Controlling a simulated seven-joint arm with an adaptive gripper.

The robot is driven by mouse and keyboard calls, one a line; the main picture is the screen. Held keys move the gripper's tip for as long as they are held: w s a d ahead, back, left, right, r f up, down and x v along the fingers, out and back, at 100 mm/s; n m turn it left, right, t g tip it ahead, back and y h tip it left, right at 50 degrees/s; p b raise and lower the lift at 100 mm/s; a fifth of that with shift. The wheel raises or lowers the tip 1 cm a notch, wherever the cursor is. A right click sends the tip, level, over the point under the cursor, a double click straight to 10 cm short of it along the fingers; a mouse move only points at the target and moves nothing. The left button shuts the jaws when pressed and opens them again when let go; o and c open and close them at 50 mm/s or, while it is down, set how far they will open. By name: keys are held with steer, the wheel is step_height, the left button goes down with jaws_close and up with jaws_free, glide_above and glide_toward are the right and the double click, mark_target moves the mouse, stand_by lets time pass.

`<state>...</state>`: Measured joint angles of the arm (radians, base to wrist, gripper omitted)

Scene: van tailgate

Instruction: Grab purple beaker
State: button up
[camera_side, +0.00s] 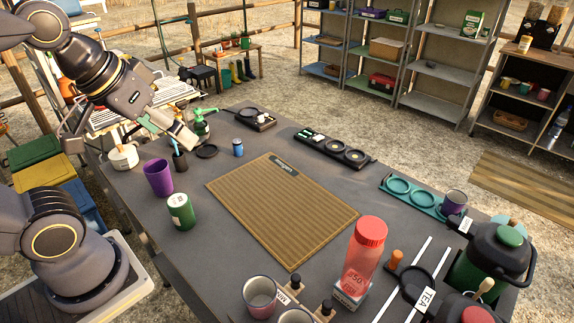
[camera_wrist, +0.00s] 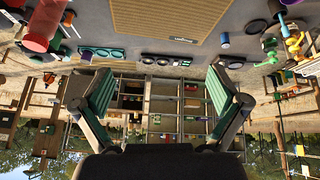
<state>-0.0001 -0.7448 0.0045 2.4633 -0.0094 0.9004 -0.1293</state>
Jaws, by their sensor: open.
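A purple beaker (camera_side: 158,177) stands upright at the left part of the dark table in the side view. It has a wide open top and nothing in it that I can make out. My gripper (camera_side: 130,135) is in the air above the table's left edge, up and left of the beaker and apart from it. In the wrist view my gripper (camera_wrist: 160,95) has its two green-padded fingers spread wide with nothing between them. I cannot pick out the purple beaker in the wrist view.
A green can (camera_side: 181,211) stands close to the beaker's lower right. A black cup with utensils (camera_side: 180,160), a green spray bottle (camera_side: 201,124) and a white pot (camera_side: 123,157) stand behind it. A brown mat (camera_side: 280,208) leaves clear room mid-table. A red-capped bottle (camera_side: 363,255) stands in front.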

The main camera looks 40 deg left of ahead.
steer(key=w+a+f+n+g+y, duration=0.1)
steer(key=w+a+n+g, duration=0.1)
steer(key=w+a+n, duration=0.45)
steer(key=w+a+f+n+g, duration=0.15)
steer(key=w+a+n, duration=0.25)
steer(key=a, duration=0.6)
steer(key=n+g, duration=0.3)
steer(key=n, duration=0.3)
glide_above(160, 179)
steer(key=w+a, duration=0.1)
steer(key=a, duration=0.3)
step_height(160, 179, down, 12)
steer(key=shift+t+h, duration=0.25)
steer(key=shift+h, duration=0.15)
step_height(160, 179, down, 11)
steer(key=shift+d+r, duration=0.1)
steer(key=shift+d, duration=0.05)
steer(key=f, duration=0.6)
steer(key=shift+d, duration=0.2)
steer(key=shift+s, duration=0.1)
steer(key=c, duration=0.9)
